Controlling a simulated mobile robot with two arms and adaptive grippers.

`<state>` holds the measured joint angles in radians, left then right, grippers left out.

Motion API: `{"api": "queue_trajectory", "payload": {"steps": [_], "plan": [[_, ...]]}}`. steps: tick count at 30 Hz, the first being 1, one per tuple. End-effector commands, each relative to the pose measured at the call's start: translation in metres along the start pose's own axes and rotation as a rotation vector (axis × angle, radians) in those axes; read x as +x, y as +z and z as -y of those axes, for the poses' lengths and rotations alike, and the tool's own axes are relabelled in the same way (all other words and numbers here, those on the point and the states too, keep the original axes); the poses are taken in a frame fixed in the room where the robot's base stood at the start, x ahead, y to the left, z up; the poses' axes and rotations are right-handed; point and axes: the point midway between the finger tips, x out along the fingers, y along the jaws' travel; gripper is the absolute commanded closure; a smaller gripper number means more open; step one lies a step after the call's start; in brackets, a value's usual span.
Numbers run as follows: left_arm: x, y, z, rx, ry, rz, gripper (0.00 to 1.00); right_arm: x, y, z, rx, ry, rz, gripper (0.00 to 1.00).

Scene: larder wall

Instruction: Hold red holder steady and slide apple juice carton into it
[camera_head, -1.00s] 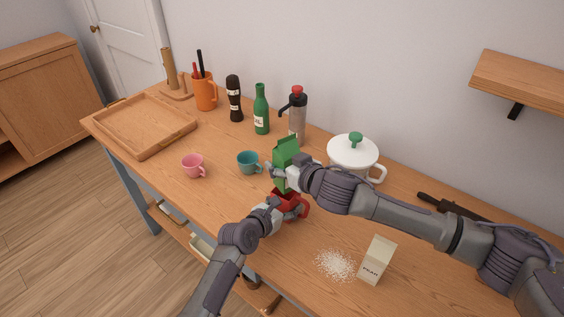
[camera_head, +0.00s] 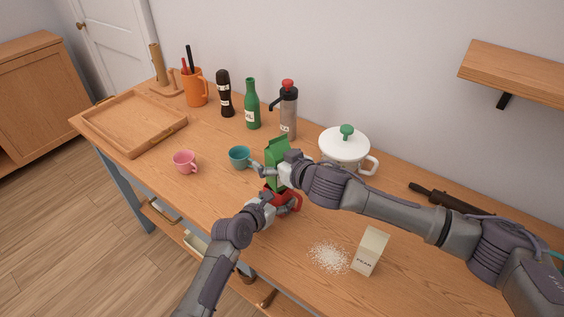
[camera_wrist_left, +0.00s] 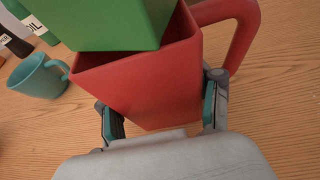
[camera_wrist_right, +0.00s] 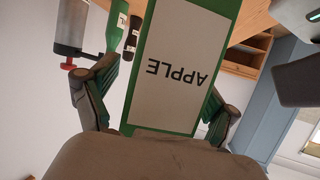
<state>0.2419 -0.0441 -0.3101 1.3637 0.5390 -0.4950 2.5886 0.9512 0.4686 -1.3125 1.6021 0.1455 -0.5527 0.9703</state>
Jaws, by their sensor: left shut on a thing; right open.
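The red holder (camera_head: 291,203) stands near the front edge of the table, with its handle to the right. My left gripper (camera_wrist_left: 160,108) is shut on the holder's body, one finger on each side in the left wrist view. The green apple juice carton (camera_head: 278,147) is upright at the holder's mouth. In the left wrist view, the carton's lower end (camera_wrist_left: 118,25) shows at the open top; how deep it sits is unclear. My right gripper (camera_wrist_right: 163,88) is open, with its fingers either side of the carton and the APPLE label facing the wrist. The right arm hides part of the holder.
A teal cup (camera_head: 239,157) stands close left of the carton, and a pink cup (camera_head: 185,161) farther left. A white pot (camera_head: 344,146) is behind my right arm. A wooden tray (camera_head: 128,150) is far left.

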Motion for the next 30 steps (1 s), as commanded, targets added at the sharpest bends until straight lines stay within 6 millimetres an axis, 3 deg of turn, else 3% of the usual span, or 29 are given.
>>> {"api": "queue_trajectory", "payload": {"steps": [2, 4, 12, 18, 24, 30], "plan": [[0.0, 0.0, 0.0, -0.001, 0.0, 0.0, 0.72, -0.003, -0.01, -0.001, -0.004, 0.001, -0.004, 0.13], [0.0, 0.0, 0.0, -0.001, 0.0, 0.0, 0.72, -0.014, -0.008, -0.001, 0.001, 0.0, 0.0, 0.13], [0.0, 0.0, 0.0, -0.001, 0.0, -0.001, 0.72, -0.075, -0.007, -0.001, 0.001, 0.0, 0.001, 0.13], [0.0, 0.0, 0.0, -0.001, 0.0, 0.0, 0.72, -0.109, -0.008, -0.001, 0.001, 0.001, 0.0, 0.13], [0.0, 0.0, 0.0, -0.001, 0.0, 0.0, 0.72, -0.123, -0.008, 0.0, 0.0, 0.001, 0.0, 0.13], [0.0, 0.0, 0.0, -0.001, 0.0, 0.0, 0.72, -0.124, -0.009, 0.0, 0.0, 0.0, -0.001, 0.13]]}}
